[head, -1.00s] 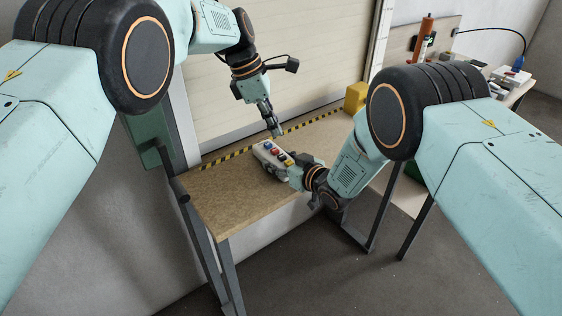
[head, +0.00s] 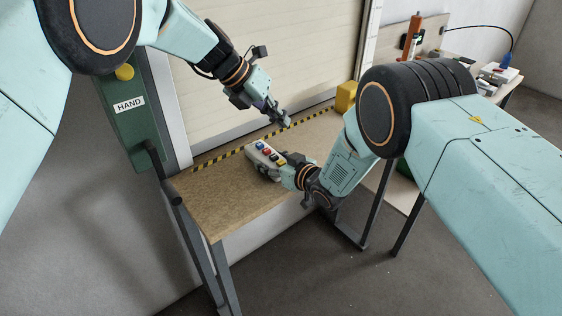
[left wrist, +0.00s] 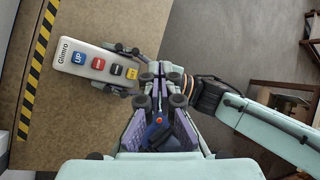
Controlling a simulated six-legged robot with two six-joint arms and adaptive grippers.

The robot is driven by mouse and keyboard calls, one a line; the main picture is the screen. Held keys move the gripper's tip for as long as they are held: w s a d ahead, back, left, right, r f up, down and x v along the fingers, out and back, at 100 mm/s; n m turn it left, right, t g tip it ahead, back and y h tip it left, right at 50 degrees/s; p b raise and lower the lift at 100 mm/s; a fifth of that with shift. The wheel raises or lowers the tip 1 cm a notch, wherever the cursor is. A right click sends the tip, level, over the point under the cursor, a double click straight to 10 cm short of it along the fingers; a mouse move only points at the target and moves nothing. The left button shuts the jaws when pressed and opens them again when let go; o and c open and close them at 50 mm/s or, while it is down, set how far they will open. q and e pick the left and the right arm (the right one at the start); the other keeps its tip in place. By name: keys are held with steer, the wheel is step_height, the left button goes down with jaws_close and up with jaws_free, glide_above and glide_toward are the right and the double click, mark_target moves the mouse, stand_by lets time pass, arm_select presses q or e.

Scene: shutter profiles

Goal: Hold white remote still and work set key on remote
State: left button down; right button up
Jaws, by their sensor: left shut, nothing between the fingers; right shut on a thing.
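In the left wrist view the remote (left wrist: 67,47) shows a blue UP key (left wrist: 77,57), a red key (left wrist: 98,63), a black key (left wrist: 116,69) and a yellow key (left wrist: 131,73). I cannot read which key is marked set. My right gripper (head: 283,166) is shut on the remote's yellow-key end, one finger on each side. My left gripper (head: 286,124) is shut and empty, above and beyond the remote, apart from it; it also shows in the left wrist view (left wrist: 153,72).
The wooden table (head: 215,200) is mostly bare. Yellow-black tape (head: 235,152) runs along its back, before the pale shutter (head: 290,60). A yellow block (head: 345,96) stands at the back right. A green HAND box (head: 127,125) is at the left.

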mark_target(279, 162)
arm_select(q)
steer(key=shift+f, duration=4.4)
steer(key=shift+f, duration=0.1)
steer(key=shift+f, duration=0.35)
steer(key=shift+f, duration=0.5)
steer(key=shift+r, duration=0.95)
steer(key=shift+r, duration=0.1)
steer(key=shift+r, duration=2.4)
